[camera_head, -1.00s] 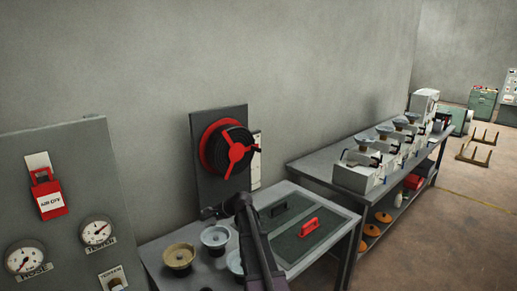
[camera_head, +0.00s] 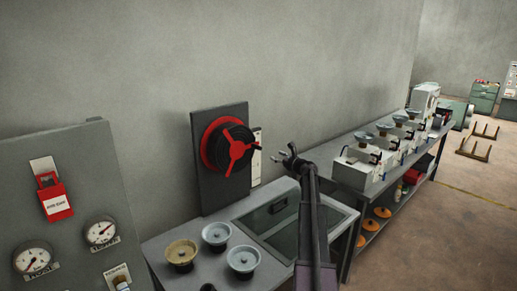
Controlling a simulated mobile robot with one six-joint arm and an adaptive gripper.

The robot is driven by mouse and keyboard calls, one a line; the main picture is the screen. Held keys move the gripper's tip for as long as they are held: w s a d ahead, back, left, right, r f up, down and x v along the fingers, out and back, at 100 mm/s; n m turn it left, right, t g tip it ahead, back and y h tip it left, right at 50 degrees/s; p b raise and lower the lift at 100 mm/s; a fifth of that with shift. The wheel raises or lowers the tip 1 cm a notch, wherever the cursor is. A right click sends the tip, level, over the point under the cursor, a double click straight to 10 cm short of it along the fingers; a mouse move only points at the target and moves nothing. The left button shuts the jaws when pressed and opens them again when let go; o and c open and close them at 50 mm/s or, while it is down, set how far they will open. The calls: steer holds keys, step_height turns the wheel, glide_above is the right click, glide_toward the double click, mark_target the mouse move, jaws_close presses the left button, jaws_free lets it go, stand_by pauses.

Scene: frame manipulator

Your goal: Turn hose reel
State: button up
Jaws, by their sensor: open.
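The hose reel (camera_head: 230,146) is a dark disc with a red rim and a red three-armed hub. It is mounted on a dark upright board (camera_head: 207,190) against the wall, left of the picture's middle. My gripper (camera_head: 283,156) is to the right of the reel and apart from it, at the end of my dark arm. Its two small fingers are spread with nothing between them.
Below the reel is a bench (camera_head: 163,250) with several round pots, one brass (camera_head: 181,254), and a recessed panel (camera_head: 290,222). A grey gauge panel (camera_head: 75,165) stands at left. A long bench with several machines (camera_head: 358,168) runs to the right.

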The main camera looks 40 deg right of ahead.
mark_target(258, 147)
steer(key=shift+w, duration=0.1)
steer(key=w, duration=0.9)
steer(key=w+a, duration=0.1)
steer(key=w, duration=0.3)
steer(key=shift+w+a, duration=0.1)
steer(key=shift+w, duration=0.2)
jaws_close()
